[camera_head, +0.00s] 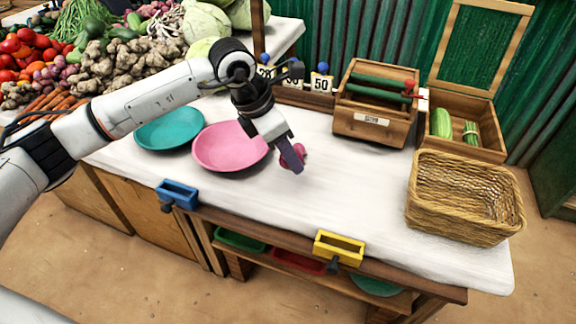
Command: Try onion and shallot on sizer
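My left gripper (291,157) reaches in from the left over the white table, pointing down, right of the pink plate. A small pink-red bulb (299,151) shows at its fingers and seems gripped, partly hidden by the near finger. I cannot tell whether it is the onion or the shallot, or whether it touches the cloth. A wooden box (345,120) with dark green bars across its top and a small label, apparently the sizer, stands at the back, right of the gripper. No second loose bulb shows on the table. My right gripper is not in view.
A pink plate (215,160) and a teal plate (150,141) lie left. Number cards (321,83) stand behind. A crate (497,141) with green vegetables and an empty wicker basket (462,225) stand right. Blue (178,190) and yellow (339,243) bins hang at the front edge. The front-middle cloth is clear.

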